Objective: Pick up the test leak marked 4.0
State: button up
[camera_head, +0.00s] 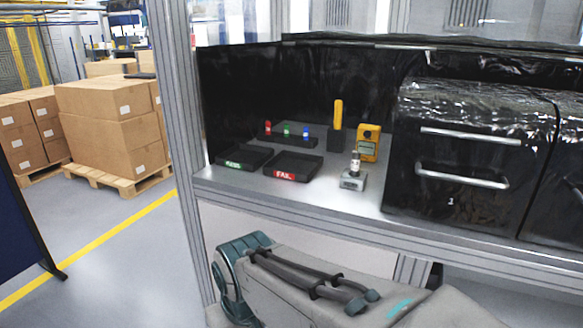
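A black rack (299,142) stands at the back left of the metal bench. It holds small upright pieces with a red top (268,127), a green top (287,130) and a blue top (306,132), which look like the test leaks. Any numbers on them are too small to read, so I cannot tell which is marked 4.0. Part of my arm, grey and teal, shows below the bench's front edge. I cannot make out gripper fingers in this view.
In front of the rack lie a black tray with a green label (243,157) and a FAIL tray (293,166). To the right stand a yellow wand (338,116), a yellow meter (368,143) and a small grey fixture (353,180). A black drawer housing (462,155) bounds the right.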

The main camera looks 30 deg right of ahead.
aim_at(356, 155)
jog(key=i, duration=1.5)
jog(key=z, duration=3.05)
